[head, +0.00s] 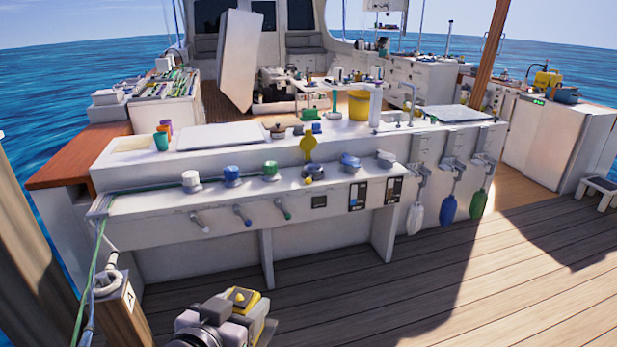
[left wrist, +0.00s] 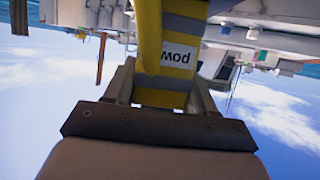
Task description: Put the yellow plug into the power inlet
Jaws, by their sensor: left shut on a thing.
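The yellow plug (head: 242,298) is at the bottom of the head view, in front of the white console. My left gripper (head: 248,312) is shut on it and holds it above the wooden deck. In the left wrist view the plug (left wrist: 152,40) is a yellow body with grey bands and a white label that shows "pow" upside down. It sits between the jaws. I cannot tell for sure which fitting is the power inlet. A round yellow piece (head: 308,148) is on the console's upper front, and dark panels (head: 357,196) are on its lower face. My right gripper is out of view.
The white console (head: 330,245) carries white, blue and green knobs and several levers. White, blue and green paddles (head: 448,208) hang at its right. A wooden post (head: 120,305) with green and blue lines stands at lower left. The deck (head: 390,300) to the right is clear.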

